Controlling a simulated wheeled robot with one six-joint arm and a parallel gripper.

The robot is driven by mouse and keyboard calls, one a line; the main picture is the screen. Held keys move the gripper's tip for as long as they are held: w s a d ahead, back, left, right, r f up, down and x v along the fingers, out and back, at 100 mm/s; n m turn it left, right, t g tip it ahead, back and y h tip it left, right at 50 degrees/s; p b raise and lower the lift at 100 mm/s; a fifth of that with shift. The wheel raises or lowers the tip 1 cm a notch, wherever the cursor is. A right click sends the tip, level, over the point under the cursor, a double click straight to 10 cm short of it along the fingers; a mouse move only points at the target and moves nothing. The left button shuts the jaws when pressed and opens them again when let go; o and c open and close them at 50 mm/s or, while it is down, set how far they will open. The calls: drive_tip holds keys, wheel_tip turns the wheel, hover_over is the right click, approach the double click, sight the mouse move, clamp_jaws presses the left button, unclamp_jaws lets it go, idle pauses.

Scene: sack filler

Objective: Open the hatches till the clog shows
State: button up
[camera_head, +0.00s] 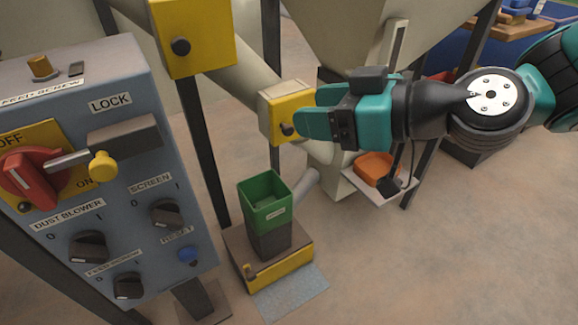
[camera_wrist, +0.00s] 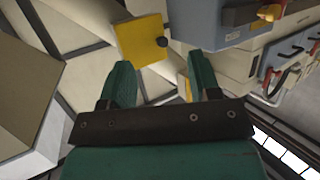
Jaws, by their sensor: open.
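Two yellow hatches show in the head view, both shut over their openings. The upper hatch (camera_head: 208,30) is at the top left and has a black knob (camera_head: 180,46). The lower hatch (camera_head: 291,112) is on a sloping pipe and is partly covered by my gripper. My gripper (camera_head: 309,107) is open and empty, with its fingertips in front of the lower hatch in the picture; I cannot tell the gap. In the wrist view, a yellow hatch (camera_wrist: 138,40) with a black knob lies beyond my open fingers (camera_wrist: 160,84). No clog is visible.
A grey control panel (camera_head: 125,185) with a red switch (camera_head: 30,178) and a yellow lock pin (camera_head: 103,165) stands at left. A green bin (camera_head: 264,192) sits on a low base below. Dark posts stand between; floor at lower right is clear.

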drive_tip(key=w+d+f+m+t+b, duration=0.1)
drive_tip(key=w+f+t+b, duration=0.4)
drive_tip(key=f+b, duration=0.65)
drive_tip(key=m+t+h+b, duration=0.2)
drive_tip(key=t+h+b, duration=0.1)
drive_tip(key=b, duration=0.2)
approach(290, 132)
drive_tip(key=p+x, duration=0.9)
drive_tip(key=p, duration=0.9)
drive_tip(key=shift+a+r, duration=0.15)
drive_tip(key=shift+r, duration=0.05)
drive_tip(key=shift+w+a+f+p, duration=0.2)
drive_tip(key=shift+w+a+p, duration=0.1)
drive_tip(key=shift+w+p, duration=0.25)
clamp_jaws()
